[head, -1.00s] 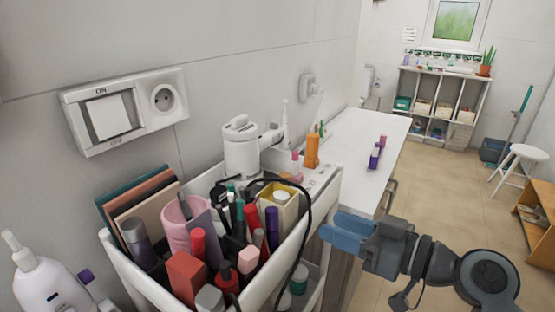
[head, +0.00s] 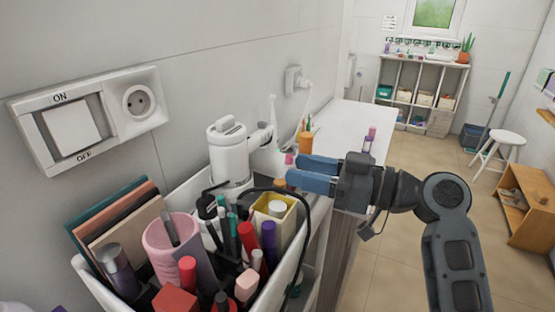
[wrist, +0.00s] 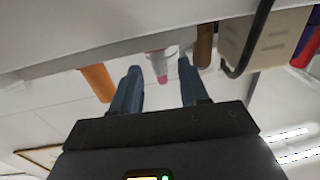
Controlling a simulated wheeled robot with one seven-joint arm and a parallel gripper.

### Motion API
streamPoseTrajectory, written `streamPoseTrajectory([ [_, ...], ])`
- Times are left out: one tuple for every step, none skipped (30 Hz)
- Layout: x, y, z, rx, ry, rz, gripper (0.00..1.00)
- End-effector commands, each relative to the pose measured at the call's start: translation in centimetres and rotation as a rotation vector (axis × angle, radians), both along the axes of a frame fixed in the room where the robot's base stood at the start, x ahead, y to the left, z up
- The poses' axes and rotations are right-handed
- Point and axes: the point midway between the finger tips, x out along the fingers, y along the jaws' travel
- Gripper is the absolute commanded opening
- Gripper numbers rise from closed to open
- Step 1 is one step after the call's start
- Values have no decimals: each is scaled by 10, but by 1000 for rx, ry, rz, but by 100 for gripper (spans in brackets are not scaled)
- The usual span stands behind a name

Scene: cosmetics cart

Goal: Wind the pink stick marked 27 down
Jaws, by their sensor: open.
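A small stick with a pink tip (head: 290,159) stands just past my fingertips in the head view, near the white cart's far end; most of it is hidden there. In the wrist view, which looks upside down, the pink tip (wrist: 157,79) and its pale, clear-looking body show between my two fingers. No number is readable on it. My gripper (head: 294,170) is open, with blue fingers reaching left. In the wrist view its fingers (wrist: 158,67) lie on either side of the stick, with gaps visible; I cannot tell the depth.
An orange bottle (head: 305,143) stands close behind; it also shows in the wrist view (wrist: 98,82). A brown cylinder (wrist: 204,45) is close beside one finger. A black cable (head: 309,215) loops over the crowded cart. A white appliance (head: 228,155) stands left. Two sticks (head: 368,142) stand on the white counter.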

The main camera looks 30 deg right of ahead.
Motion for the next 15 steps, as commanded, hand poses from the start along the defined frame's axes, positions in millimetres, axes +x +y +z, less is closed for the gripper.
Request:
streamPoseTrajectory([
  [6,6,3,0,1,3,44],
  [10,9,3,1,1,3,44],
  [15,14,3,1,1,3,44],
  [18,17,2,1,2,4,44],
  [21,20,2,0,1,3,44],
  [25,23,3,1,1,1,44],
  [28,25,2,1,1,1,44],
  [30,27,2,1,1,1,44],
  [33,29,2,1,1,1,44],
  [34,31,2,1,1,1,44],
  [36,32,1,0,0,1,44],
  [37,33,1,0,0,1,44],
  [38,34,1,-1,1,1,44],
  [38,35,0,-1,1,0,44],
  [39,35,0,-1,1,0,44],
])
